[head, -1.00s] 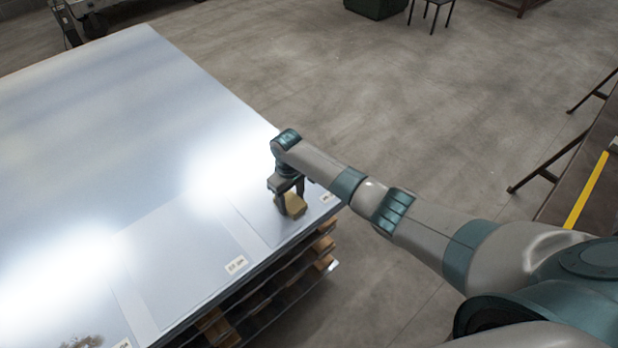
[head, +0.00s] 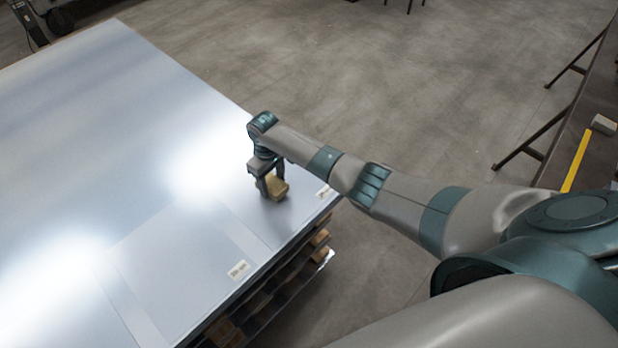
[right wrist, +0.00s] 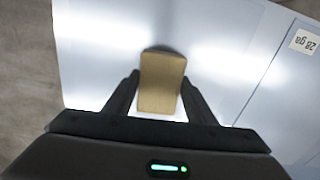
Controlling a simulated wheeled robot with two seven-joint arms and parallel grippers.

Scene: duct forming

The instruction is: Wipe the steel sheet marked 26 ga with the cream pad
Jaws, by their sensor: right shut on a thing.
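My right gripper (head: 268,188) is shut on the cream pad (head: 278,187), a tan block. It holds the pad low over the sheet at the right corner of the stack; I cannot tell whether it touches. In the right wrist view the pad (right wrist: 161,82) sits between the gripper's fingers (right wrist: 160,98). That sheet (head: 235,206) has a small white label (head: 325,191), too small to read. A neighbouring sheet (head: 180,262) carries another label (head: 238,270); a label in the right wrist view (right wrist: 304,41) appears upside down and seems to read 28 ga. My left gripper is out of view.
The sheets lie on a large stack with wooden blocks (head: 318,238) along its edge. A dark bench (head: 590,140) with a yellow stripe (head: 576,160) and a small grey block (head: 604,124) stands at the right. Open concrete floor (head: 400,80) lies beyond the stack.

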